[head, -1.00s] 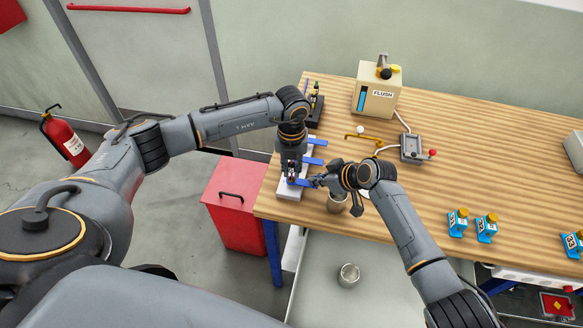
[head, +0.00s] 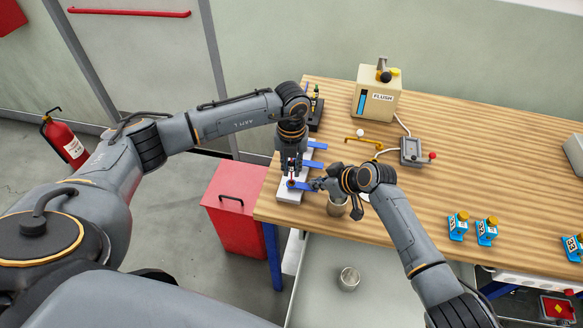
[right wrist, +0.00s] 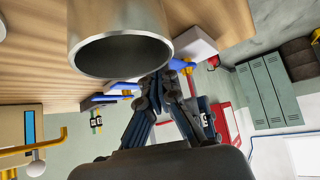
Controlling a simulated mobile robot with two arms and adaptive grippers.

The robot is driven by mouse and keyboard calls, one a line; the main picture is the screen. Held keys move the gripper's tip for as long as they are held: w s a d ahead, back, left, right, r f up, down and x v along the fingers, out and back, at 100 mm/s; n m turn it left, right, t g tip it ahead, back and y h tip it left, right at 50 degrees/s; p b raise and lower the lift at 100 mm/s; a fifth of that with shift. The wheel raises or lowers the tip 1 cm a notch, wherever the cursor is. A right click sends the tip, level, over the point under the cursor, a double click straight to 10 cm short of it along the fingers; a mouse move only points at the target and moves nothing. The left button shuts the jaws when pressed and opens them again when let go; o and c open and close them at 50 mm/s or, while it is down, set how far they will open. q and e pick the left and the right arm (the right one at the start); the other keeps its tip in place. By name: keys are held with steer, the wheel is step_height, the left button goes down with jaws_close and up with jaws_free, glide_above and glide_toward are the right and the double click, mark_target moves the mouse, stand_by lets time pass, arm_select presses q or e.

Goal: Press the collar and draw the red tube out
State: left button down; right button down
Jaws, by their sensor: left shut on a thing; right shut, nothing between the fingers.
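My left gripper (head: 291,168) points down over the white block (head: 288,197) with blue tabs at the left end of the bench. It is shut on the red tube (head: 291,177), of which only a small red bit shows below the fingers. My right gripper (head: 312,184) is shut and empty, its tips beside the front blue tab (head: 301,185) just under the left gripper. It also shows in the right wrist view (right wrist: 158,78). The collar is too small and covered to make out; I cannot tell whether the right fingertips touch it.
The flush tank (head: 376,104), a grey control box (head: 411,151) and blue blocks stand farther right. A red bin (head: 232,222) is left of the bench.

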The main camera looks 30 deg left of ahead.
arm_select(q)
steer(key=shift+r, duration=1.45)
arm_select(e)
steer(key=shift+f, duration=0.1)
steer(key=shift+r, duration=3.1)
steer(key=shift+d, duration=0.1)
steer(key=v, duration=1.2)
